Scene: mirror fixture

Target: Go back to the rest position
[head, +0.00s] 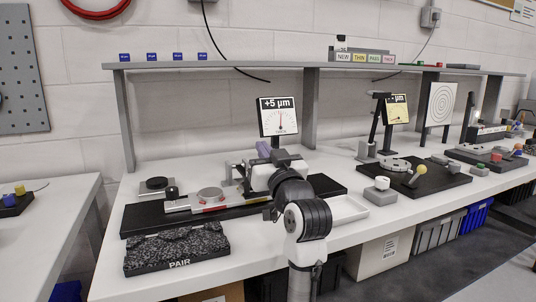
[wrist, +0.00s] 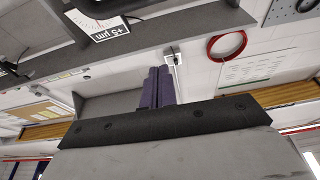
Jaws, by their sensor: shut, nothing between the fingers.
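My gripper (head: 264,149) is raised over the middle of the workbench (head: 150,285) in the head view, in front of the dial display reading "+5 µm" (head: 278,117). In the wrist view the purple fingers of my gripper (wrist: 157,73) lie side by side, shut, with nothing held. My white and black arm covers part of the bench fixture (head: 140,217) behind it. Whether the gripper touches anything there cannot be told from the head view.
A dark speckled block marked "PAIR" (head: 177,249) lies at the bench's front left. A white tray (head: 348,212) is right of my arm. A second fixture board (head: 438,184) stands further right. A shelf (head: 215,67) runs above the bench.

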